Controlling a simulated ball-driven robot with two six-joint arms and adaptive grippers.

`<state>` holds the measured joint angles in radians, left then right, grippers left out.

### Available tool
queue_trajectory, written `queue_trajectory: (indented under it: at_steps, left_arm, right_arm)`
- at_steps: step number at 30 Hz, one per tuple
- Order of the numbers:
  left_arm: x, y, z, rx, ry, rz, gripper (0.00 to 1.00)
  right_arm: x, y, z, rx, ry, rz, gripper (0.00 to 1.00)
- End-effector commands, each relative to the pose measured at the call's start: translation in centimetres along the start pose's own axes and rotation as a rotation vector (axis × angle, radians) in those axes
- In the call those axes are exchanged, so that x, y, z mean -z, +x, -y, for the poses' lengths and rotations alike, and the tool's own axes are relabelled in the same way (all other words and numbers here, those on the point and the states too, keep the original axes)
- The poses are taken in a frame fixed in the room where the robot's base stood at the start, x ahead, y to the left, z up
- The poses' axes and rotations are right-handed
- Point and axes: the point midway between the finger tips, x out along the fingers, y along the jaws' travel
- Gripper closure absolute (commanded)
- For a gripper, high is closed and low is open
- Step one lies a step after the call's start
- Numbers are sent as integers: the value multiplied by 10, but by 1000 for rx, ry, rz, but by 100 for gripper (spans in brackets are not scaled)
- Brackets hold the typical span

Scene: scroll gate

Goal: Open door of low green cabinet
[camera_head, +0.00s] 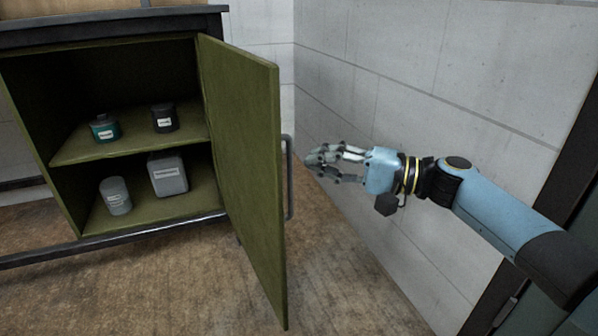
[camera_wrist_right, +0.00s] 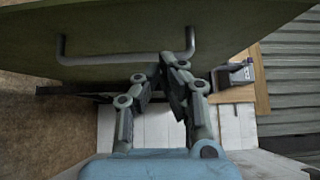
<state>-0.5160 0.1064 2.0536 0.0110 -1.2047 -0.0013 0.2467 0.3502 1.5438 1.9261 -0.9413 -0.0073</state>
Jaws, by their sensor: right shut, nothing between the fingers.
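The low green cabinet (camera_head: 75,47) stands at the left in the head view. Its green door (camera_head: 245,165) is swung wide open, hinged on the right side, so the inside shows. A grey bar handle (camera_head: 290,180) is on the door's outer face; the handle also spans the top of the right wrist view (camera_wrist_right: 125,60). My right gripper (camera_head: 312,160) is just right of the handle, with a small gap, pointing at the door. It is shut and empty; its fingers show in the wrist view (camera_wrist_right: 160,78). My left gripper is out of view.
The shelves hold a green tin (camera_head: 105,128), a dark jar (camera_head: 165,118), a grey jar (camera_head: 116,196) and a grey canister (camera_head: 168,175). A pale block wall (camera_head: 420,90) runs close behind my right arm. Brown floor (camera_head: 150,280) is clear in front.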

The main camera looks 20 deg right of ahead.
Motion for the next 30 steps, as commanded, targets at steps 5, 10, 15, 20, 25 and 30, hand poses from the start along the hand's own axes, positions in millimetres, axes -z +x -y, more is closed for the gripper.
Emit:
queue_trajectory:
  at_steps: [5, 10, 15, 20, 25, 30]
  left_arm:
    - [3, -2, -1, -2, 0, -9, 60]
    - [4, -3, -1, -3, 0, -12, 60]
    - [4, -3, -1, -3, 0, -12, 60]
    - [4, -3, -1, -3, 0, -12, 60]
    - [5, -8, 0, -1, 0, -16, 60]
    - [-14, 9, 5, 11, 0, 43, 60]
  right_arm:
    - [-18, 21, 0, 1, 2, 0, 100]
    - [-27, 30, 0, 0, 1, 0, 100]
    - [-28, 31, 0, -2, 0, -1, 100]
    - [-28, 31, 0, -2, 0, -1, 100]
    - [-38, 39, 1, 3, 3, -19, 100]
    - [-67, 68, 5, 8, 6, -90, 100]
